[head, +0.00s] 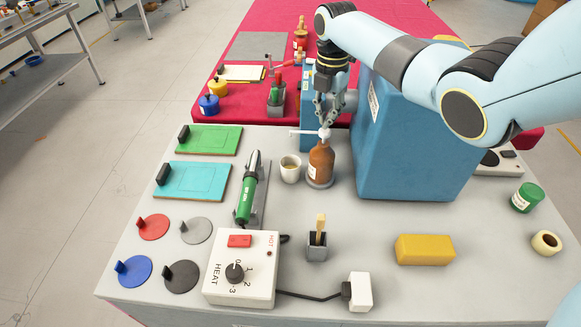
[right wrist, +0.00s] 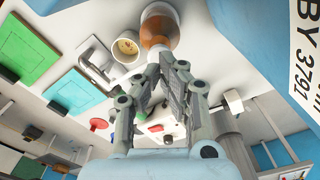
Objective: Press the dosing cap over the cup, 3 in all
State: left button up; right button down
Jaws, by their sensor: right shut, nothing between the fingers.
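The brown bottle (head: 320,162) stands upright on a round grey base, right of the cup. Its white dosing cap (head: 324,133) has a long spout that points left, out over the cup. The small cream cup (head: 290,168) has something yellowish inside. In the right wrist view I see the bottle (right wrist: 158,28) and the cup (right wrist: 125,46) beyond the fingers. My right gripper (head: 324,121) is shut and empty, pointing down just above the dosing cap. I cannot tell whether the fingertips touch the cap. My left gripper is not in view.
A large blue box (head: 415,140) stands close on the right of the bottle. A green hot-air tool (head: 246,198) lies on a stand left of the cup. The heat control box (head: 241,268), a brush holder (head: 317,246) and a yellow block (head: 424,250) are in front.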

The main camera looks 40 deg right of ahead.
jog(key=shift+r, duration=0.1)
dwell(0.3)
jog(key=shift+r, duration=2.95)
jog(key=shift+f, duration=0.1)
